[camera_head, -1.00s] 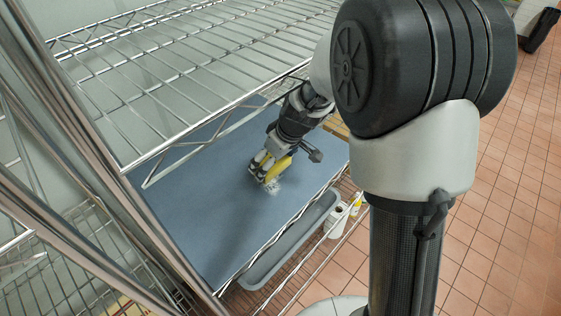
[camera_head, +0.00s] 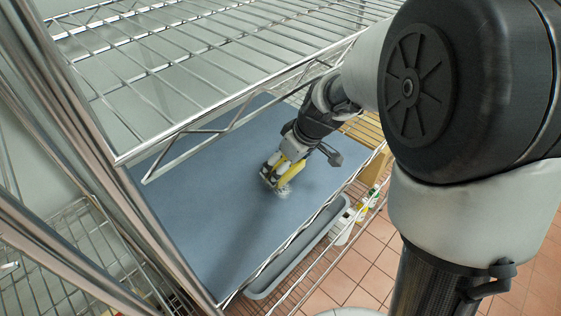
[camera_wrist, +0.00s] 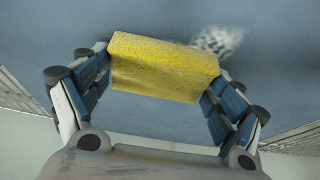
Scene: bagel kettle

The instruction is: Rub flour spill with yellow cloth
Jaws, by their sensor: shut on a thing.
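My gripper (camera_head: 275,176) is low over the blue-grey shelf surface (camera_head: 215,235), under the upper wire shelf. It is shut on the yellow cloth (camera_wrist: 165,68), which shows as a thick block between the two fingers in the wrist view. A bit of the cloth also shows in the head view (camera_head: 289,165). The flour spill (camera_wrist: 219,40) is a white speckled patch just beyond the cloth's right part in the wrist view. In the head view the spill (camera_head: 284,191) lies right beside the fingertips. I cannot tell whether the cloth touches the surface.
The upper wire shelf (camera_head: 215,60) hangs over the surface, and metal posts (camera_head: 100,150) stand at the left. A grey tray (camera_head: 295,250) and small bottles (camera_head: 368,203) sit below the front edge. The surface left of my gripper is clear.

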